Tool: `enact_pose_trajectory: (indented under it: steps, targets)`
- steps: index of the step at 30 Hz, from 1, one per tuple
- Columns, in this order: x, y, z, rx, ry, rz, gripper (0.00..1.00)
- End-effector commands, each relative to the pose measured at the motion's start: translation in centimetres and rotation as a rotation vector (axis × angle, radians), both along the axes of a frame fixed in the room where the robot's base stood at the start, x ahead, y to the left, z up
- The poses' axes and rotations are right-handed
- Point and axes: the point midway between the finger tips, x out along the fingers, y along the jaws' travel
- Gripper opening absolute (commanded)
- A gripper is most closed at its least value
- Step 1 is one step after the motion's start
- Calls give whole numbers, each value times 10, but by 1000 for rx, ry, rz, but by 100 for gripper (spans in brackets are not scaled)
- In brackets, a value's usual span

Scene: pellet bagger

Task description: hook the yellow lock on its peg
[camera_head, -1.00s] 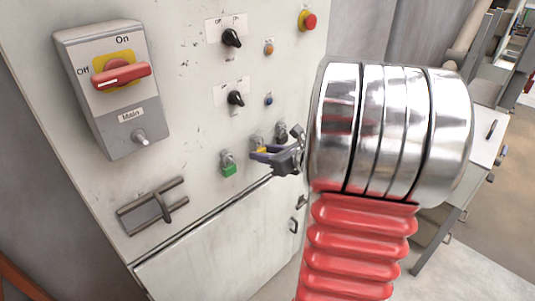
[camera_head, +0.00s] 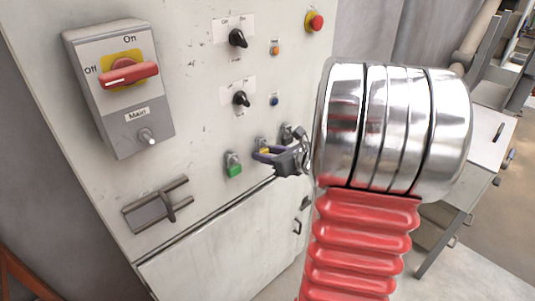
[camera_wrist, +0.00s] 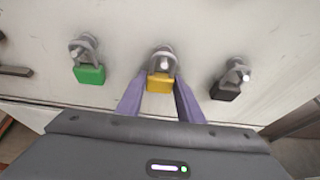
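The yellow lock (camera_wrist: 160,83) is at the middle peg (camera_wrist: 162,62) of a row of three on the pale panel in the wrist view. It is upright, and its shackle is at the peg; I cannot clearly tell if it is fully around it. My gripper (camera_wrist: 160,88) has its purple fingers on both sides of the yellow body, seemingly touching it. In the head view my gripper (camera_head: 266,155) reaches the panel from the right, and the yellow lock (camera_head: 264,150) shows only as a small patch between the fingers.
A green lock (camera_wrist: 89,74) hangs left of the yellow one, and a black lock (camera_wrist: 228,90) hangs to the right. Above are black selector knobs (camera_head: 238,38) and a red main switch (camera_head: 130,75). A door latch (camera_head: 158,205) is at lower left.

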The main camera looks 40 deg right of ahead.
Motion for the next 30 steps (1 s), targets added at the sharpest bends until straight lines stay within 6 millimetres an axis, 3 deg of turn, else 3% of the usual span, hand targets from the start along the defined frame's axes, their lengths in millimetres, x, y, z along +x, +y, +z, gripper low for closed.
enact_pose_trajectory:
  steps: [8, 19, 30]
  targets:
    - [0, 0, 0, 0, 0, 0, 53]
    - [-3, -1, 1, 0, 0, -1, 54]
    - [-45, -3, 19, -4, -1, -4, 54]
